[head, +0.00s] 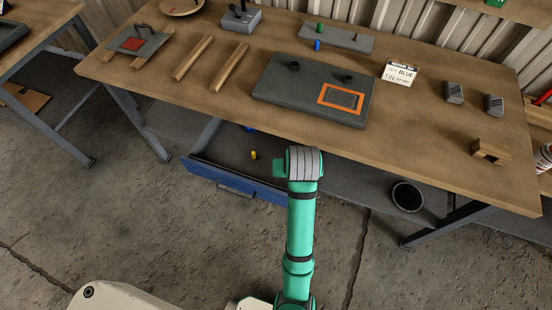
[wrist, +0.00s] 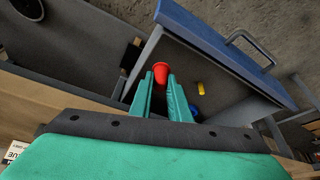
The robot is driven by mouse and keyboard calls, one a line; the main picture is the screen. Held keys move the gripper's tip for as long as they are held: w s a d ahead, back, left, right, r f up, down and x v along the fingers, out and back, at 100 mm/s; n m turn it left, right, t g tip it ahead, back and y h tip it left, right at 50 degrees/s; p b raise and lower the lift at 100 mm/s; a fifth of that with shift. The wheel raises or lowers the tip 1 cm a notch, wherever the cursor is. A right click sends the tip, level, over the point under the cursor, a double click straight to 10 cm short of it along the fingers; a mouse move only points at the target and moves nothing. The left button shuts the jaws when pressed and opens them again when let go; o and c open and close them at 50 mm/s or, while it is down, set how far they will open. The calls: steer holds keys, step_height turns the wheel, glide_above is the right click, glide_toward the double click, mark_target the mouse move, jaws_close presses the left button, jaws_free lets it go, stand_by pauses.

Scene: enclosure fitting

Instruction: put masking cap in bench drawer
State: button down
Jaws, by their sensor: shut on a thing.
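My gripper (wrist: 160,84) is shut on a red cap (wrist: 161,69), which looks like the masking cap; it sits between the two fingertips in the wrist view. The bench drawer (head: 228,183) is pulled out under the bench, with a blue front and a grey handle. In the wrist view the cap appears over the open drawer (wrist: 237,53), near one side wall; its height above the floor of the drawer is hard to tell. In the head view my arm hides the gripper and the cap.
A yellow piece (head: 254,155) and a blue piece (wrist: 194,109) lie in the drawer. The workbench top (head: 210,110) overhangs its back, carrying a grey panel (head: 275,88) with an orange frame. A black bin (head: 407,196) stands on the lower shelf to the right.

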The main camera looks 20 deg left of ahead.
steer(key=w+a+f, duration=0.8)
steer(key=shift+a+f, duration=0.3)
steer(key=shift+f, duration=0.1)
step_height(320, 180, down, 3)
steer(key=shift+f, duration=0.2)
steer(key=shift+w+a, duration=0.1)
steer(key=c, duration=1.7)
jaws_free()
steer(key=shift+d+f, duration=0.1)
steer(key=shift+d, duration=0.15)
steer(key=shift+o, duration=0.2)
steer(key=shift+a, duration=0.35)
steer(key=v, duration=1.2)
steer(key=shift+w, duration=0.1)
